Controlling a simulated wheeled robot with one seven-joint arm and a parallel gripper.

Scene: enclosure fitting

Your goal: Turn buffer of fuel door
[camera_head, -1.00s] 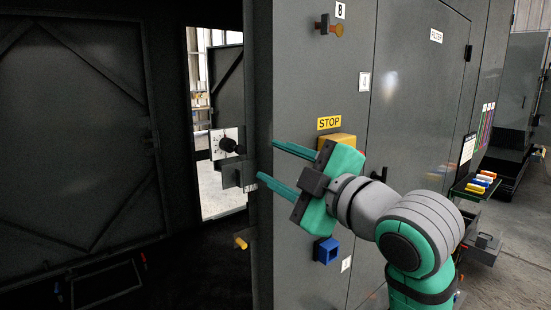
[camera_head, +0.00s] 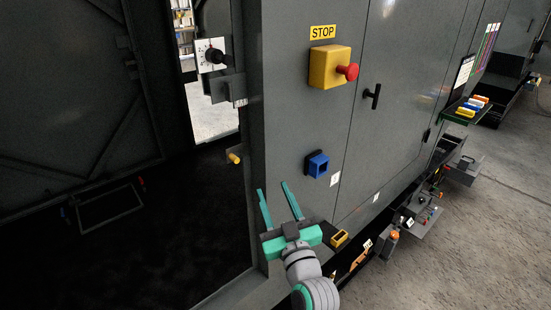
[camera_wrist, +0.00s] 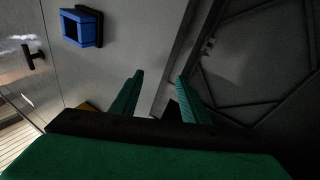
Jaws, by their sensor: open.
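A small yellow peg (camera_head: 235,158) sticks out at the edge of the dark opening in the head view. It may be the buffer, but no label confirms this. My gripper (camera_head: 273,186) is open and empty, low in front of the grey cabinet's corner. Its two green fingers point upward, below and to the right of the peg and apart from it. In the wrist view the open fingers (camera_wrist: 160,75) have nothing between them, and I cannot make out the peg there. No part is marked as a fuel door.
A blue square socket (camera_head: 317,164) sits on the cabinet face, right of my fingers; it also shows in the wrist view (camera_wrist: 82,28). Above it is a yellow box with a red STOP button (camera_head: 347,72). A dial plate (camera_head: 211,55) is upper left. The dark opening's floor looks mostly clear.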

